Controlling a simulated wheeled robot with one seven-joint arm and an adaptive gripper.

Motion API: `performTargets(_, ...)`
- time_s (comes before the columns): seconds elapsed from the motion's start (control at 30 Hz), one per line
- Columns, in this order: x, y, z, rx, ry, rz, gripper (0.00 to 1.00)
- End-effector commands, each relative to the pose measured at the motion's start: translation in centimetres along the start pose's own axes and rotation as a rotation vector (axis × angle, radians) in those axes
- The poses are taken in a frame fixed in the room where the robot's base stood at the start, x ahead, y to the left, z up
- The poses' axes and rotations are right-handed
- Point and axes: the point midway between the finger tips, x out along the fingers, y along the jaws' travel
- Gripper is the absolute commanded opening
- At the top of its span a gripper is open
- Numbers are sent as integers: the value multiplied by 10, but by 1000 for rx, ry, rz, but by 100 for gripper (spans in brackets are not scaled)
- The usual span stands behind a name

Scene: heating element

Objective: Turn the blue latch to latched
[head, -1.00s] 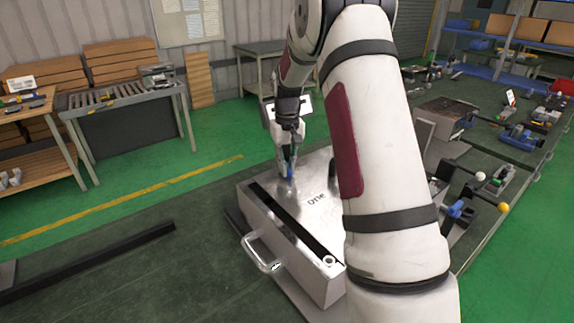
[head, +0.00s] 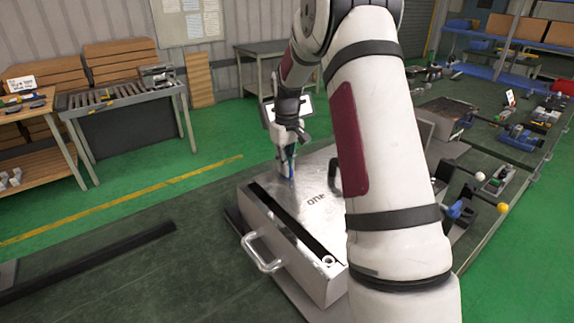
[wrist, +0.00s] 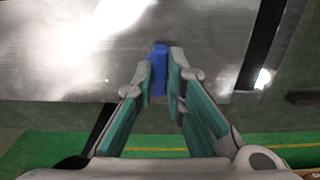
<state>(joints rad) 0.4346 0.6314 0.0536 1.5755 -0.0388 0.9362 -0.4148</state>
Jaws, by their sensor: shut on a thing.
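The blue latch (wrist: 158,68) is a small blue bar on the top of a silver metal box (wrist: 60,60), seen in the wrist view. My gripper (wrist: 161,75) has its two fingers on either side of the latch and is shut on it. In the head view my gripper (head: 285,168) points down at the far left corner of the box (head: 300,225). The latch is mostly hidden by the fingers there.
A metal handle (head: 262,255) sticks out from the box's near left side. My arm covers the right part of the box. A dark green bench (head: 490,130) with several tools and fixtures stands to the right.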

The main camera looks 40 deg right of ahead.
Motion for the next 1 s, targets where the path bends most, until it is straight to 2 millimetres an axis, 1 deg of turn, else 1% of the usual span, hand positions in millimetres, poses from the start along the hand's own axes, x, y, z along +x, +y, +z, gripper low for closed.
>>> performTargets(0.1, -1, 0, 0, -2, 2, 2, 0)
performTargets(0.13, -1, 0, 0, -1, 2, 2, 18)
performTargets(0.2, -1, 0, 0, -1, 2, 2, 32)
performTargets(0.5, -1, 0, 0, 0, 1, 1, 32)
performTargets(0.63, -10, 0, 0, 0, 2, 2, 32)
performTargets(0.77, -30, 0, -1, 0, 4, 3, 32)
performTargets(1.0, -80, 0, -1, 0, 5, 3, 32)
